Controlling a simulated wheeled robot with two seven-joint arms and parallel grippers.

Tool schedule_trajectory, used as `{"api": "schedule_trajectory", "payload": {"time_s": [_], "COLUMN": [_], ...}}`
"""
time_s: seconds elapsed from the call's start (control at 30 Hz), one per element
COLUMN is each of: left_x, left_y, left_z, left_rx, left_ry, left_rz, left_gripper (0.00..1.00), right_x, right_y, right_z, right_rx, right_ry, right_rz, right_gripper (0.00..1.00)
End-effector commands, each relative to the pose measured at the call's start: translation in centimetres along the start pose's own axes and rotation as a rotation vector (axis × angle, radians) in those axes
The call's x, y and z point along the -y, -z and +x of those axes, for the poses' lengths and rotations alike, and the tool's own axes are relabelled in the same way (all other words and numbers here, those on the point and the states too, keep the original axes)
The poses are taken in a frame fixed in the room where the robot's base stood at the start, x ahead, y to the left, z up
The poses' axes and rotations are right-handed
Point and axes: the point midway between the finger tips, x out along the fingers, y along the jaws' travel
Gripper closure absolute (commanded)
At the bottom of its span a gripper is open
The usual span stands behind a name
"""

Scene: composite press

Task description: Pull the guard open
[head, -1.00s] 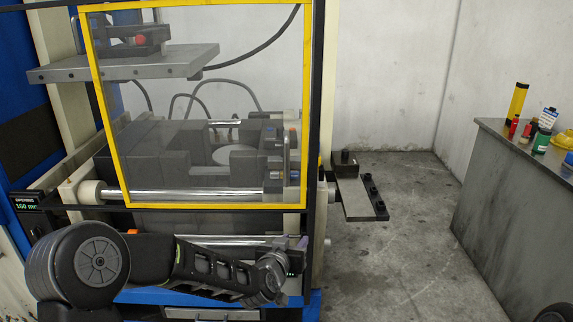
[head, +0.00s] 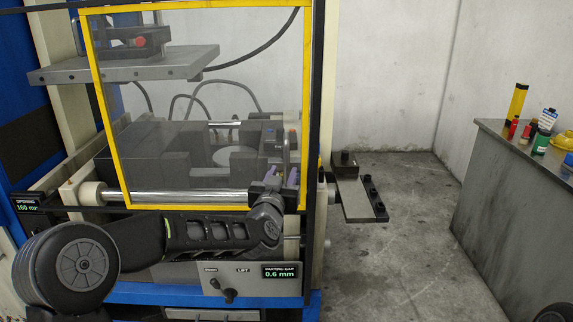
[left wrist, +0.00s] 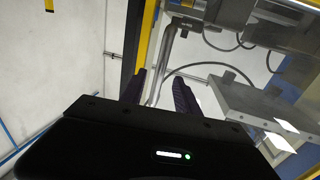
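The guard (head: 199,206) is a clear panel in a yellow frame across the front of the press, and it covers the opening. Its grey bar handle (left wrist: 167,58) stands near the guard's right side, and my arm partly hides it in the head view. My left gripper (head: 279,174) is at the lower right of the guard, by the handle. In the left wrist view its two dark purple fingers (left wrist: 160,90) are apart, with the lower part of the handle between them. Contact with the handle cannot be told. My right gripper is not in view.
Behind the guard are dark blocks (head: 130,150) and a grey plate (head: 140,66). A small shelf (head: 356,200) juts out right of the press. A bench (head: 510,190) with bottles stands at the far right. The floor (head: 420,260) between is clear.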

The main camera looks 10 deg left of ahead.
Motion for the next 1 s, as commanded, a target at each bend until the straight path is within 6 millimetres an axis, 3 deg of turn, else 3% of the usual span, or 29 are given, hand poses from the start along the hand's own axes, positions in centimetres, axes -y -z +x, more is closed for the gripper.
{"api": "schedule_trajectory", "payload": {"time_s": [0.3, 0.67, 1.0], "left_x": [-0.1, -0.1, -0.1], "left_y": [0.1, 0.0, 0.0], "left_z": [4.5, 5.0, 5.0], "left_rx": [0.0, 0.0, 0.0], "left_ry": [-0.001, -0.001, -0.001], "left_rz": [-0.001, 0.0, 0.0], "left_gripper": [0.62, 0.63, 0.91], "right_x": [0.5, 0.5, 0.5], "right_y": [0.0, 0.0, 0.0], "right_z": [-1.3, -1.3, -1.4], "right_rx": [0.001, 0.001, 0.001], "right_ry": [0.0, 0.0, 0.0], "right_rz": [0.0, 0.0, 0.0], "right_gripper": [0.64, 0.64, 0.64]}}
